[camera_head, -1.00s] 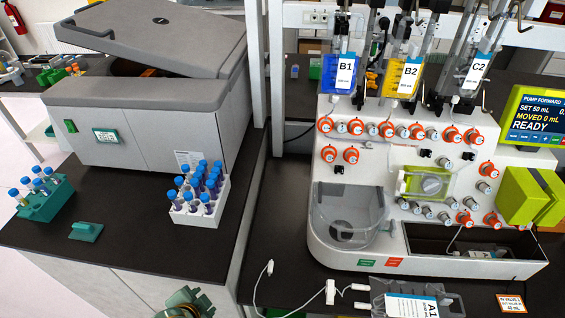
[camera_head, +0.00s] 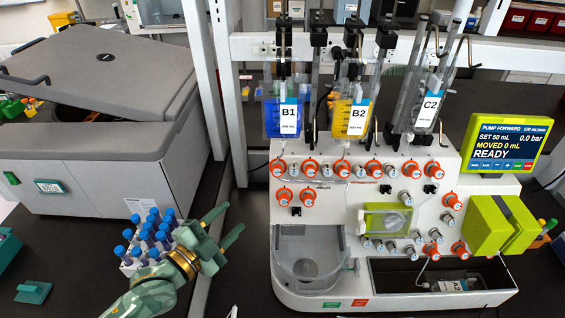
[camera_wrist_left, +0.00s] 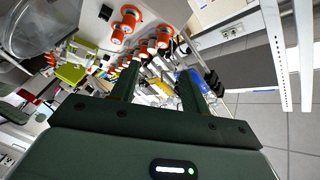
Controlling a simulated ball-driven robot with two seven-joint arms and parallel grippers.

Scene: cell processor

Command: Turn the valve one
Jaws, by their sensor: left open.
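The cell processor (camera_head: 383,243) is a white machine with a row of round orange-and-white valves along its top front. The leftmost valve of that row (camera_head: 279,168) and a lower pair (camera_head: 284,196) are nearest my left gripper. The valve numbers are too small to read. My left gripper (camera_head: 233,218) is open and empty, left of the machine and apart from it, fingers pointing up and right. In the left wrist view, its fingers (camera_wrist_left: 158,72) are apart, with orange valves (camera_wrist_left: 131,18) beyond them to the upper left. My right gripper is out of view.
Bags B1 (camera_head: 286,119), B2 (camera_head: 353,117) and C2 (camera_head: 427,103) hang above the valves. A tube rack (camera_head: 130,262) stands behind my left forearm. The centrifuge (camera_head: 100,170) is at left. A pump screen (camera_head: 507,141) reads READY. A clear bowl (camera_head: 308,262) sits below the valves.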

